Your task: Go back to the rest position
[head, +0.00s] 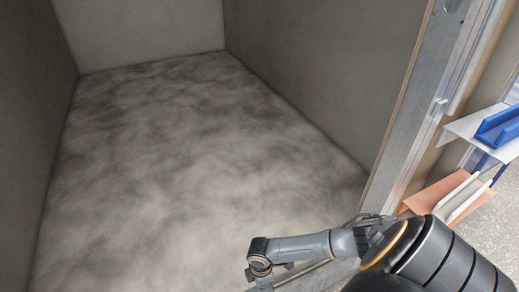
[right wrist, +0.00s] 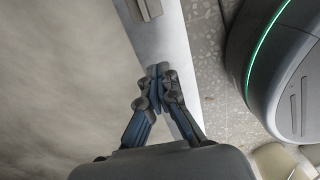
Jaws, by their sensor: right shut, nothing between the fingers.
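My right gripper (head: 262,264) reaches in from the lower right of the head view, over the front edge of the pod floor. In the right wrist view its two fingers (right wrist: 157,76) meet at their tips, shut with nothing between them. They are above a grey metal threshold (right wrist: 177,30); whether they touch it I cannot tell. My left gripper is in neither view.
The pod floor (head: 190,150) is mottled grey and bare, with dark walls (head: 320,70) around it. A metal door frame (head: 422,110) stands at the right. Beyond it are a white shelf (head: 468,126) with a blue part (head: 497,127) and an orange shelf (head: 433,192). Speckled floor (right wrist: 212,70) lies outside.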

